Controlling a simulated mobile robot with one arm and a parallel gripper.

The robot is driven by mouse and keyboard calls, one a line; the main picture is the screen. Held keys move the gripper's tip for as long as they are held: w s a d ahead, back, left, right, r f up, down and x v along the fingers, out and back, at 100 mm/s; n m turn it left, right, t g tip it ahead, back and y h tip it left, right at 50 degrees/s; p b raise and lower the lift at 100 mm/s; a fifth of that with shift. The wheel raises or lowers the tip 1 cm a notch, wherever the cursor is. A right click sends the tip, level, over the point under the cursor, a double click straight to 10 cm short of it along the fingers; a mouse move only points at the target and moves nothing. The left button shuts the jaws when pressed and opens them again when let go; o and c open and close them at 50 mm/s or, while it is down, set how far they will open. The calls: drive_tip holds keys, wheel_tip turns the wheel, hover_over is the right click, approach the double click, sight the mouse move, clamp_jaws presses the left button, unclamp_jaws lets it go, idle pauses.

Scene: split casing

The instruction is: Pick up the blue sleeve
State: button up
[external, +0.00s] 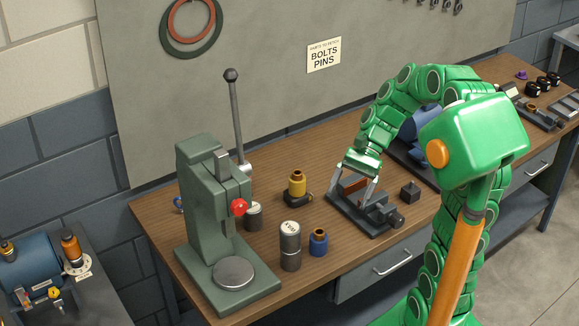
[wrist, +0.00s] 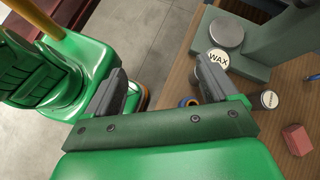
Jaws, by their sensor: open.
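The blue sleeve (external: 318,242), short with a brownish bore, stands upright on the bench, right of a dark can. In the wrist view a blue ring that looks like it (wrist: 188,101) is partly hidden by my right-hand finger. My gripper (external: 357,184) is open, fingers pointing down over the vise, right of and behind the sleeve. An orange-brown block (external: 352,184) shows between the fingers; I cannot tell whether they touch it. In the wrist view my gripper (wrist: 163,72) shows spread fingers with grey floor between them.
A green press (external: 212,205) with a red knob stands at the left. A dark can (external: 290,246) is close beside the sleeve. A yellow-topped part (external: 297,187) is behind them. The dark vise (external: 380,213) lies under my gripper. Bench in front of the vise is clear.

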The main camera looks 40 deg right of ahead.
drive_tip(key=w+d+m+t+y, duration=0.25)
drive_tip(key=w+m+y, duration=0.2)
drive_tip(key=w, duration=0.45)
approach(315, 241)
drive_tip(key=shift+w+a+f+m, duration=0.2)
drive_tip(key=shift+a+f+m, duration=0.25)
drive_tip(key=shift+a+f, duration=0.25)
drive_tip(key=shift+g+x, duration=0.25)
drive_tip(key=shift+x, duration=1.05)
drive_tip(key=shift+w+x, duration=0.15)
drive_tip(key=shift+x, duration=1.2)
drive_tip(key=shift+w+x, duration=0.1)
drive_tip(key=shift+x, duration=1.25)
drive_tip(key=shift+f, duration=0.1)
clamp_jaws()
